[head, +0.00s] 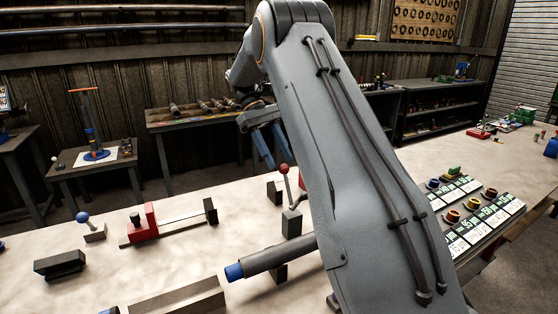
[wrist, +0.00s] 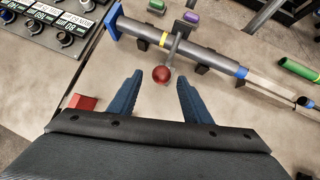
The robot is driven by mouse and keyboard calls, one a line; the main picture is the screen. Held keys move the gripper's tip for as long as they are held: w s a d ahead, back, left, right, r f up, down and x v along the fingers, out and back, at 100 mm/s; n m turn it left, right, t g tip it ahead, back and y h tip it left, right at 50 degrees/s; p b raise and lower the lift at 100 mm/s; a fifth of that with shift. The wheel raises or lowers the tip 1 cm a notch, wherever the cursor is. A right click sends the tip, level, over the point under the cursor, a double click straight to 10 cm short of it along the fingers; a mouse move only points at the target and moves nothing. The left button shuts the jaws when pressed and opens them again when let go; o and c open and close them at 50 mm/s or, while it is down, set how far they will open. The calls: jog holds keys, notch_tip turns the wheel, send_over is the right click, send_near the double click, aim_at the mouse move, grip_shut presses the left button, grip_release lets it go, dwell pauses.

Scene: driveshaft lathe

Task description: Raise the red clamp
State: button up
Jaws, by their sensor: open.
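The red clamp is a lever with a red ball knob (head: 284,169) on a grey arm that runs down to a grey block. In the wrist view the red ball (wrist: 161,74) lies just beyond and between my fingertips, and its grey bar reaches across the driveshaft. My gripper (head: 263,148) has blue fingers, spread apart and empty; in the wrist view they (wrist: 157,84) flank the near side of the ball without visibly touching it. The driveshaft (head: 275,258) is a grey tube with a blue end; my arm hides part of it in the head view.
A blue-knobbed lever (head: 82,217) and a red-blocked slide fixture (head: 150,221) stand to the left on the bench. A labelled tray of rings (head: 480,232) lies to the right. A red block (wrist: 82,102) sits beside the left finger.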

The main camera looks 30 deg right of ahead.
jog(key=shift+c, duration=0.4)
jog(key=c, duration=0.3)
jog(key=shift+s+d+r, duration=0.15)
jog(key=shift+r, duration=0.15)
jog(key=c, duration=0.4)
jog(key=s+r+m+t+y, duration=0.1)
jog(key=m, duration=0.1)
jog(key=s+d+r+m+t+y, duration=0.1)
jog(key=s+r+m+t, duration=0.1)
jog(key=s+d+r+m+t+y, duration=0.1)
jog(key=r+m, duration=0.1)
jog(key=shift+s+r+m+t, duration=0.15)
jog(key=shift+s+m+t, duration=0.15)
jog(key=shift+s+m, duration=0.1)
grip_shut()
jog(key=s+d+r+m+t+y, duration=0.1)
jog(key=s+r+m+t, duration=0.55)
jog(key=m, duration=0.35)
jog(key=m+p, duration=0.1)
jog(key=p, duration=0.3)
send_near(287, 168)
jog(key=shift+t, duration=0.35)
jog(key=x, duration=0.2)
jog(key=s+x, duration=0.1)
jog(key=x, duration=0.1)
jog(key=shift+w+d+f, duration=0.1)
jog(key=shift+w+f, duration=0.1)
jog(key=shift+f, duration=0.35)
jog(key=shift+w+f, duration=0.5)
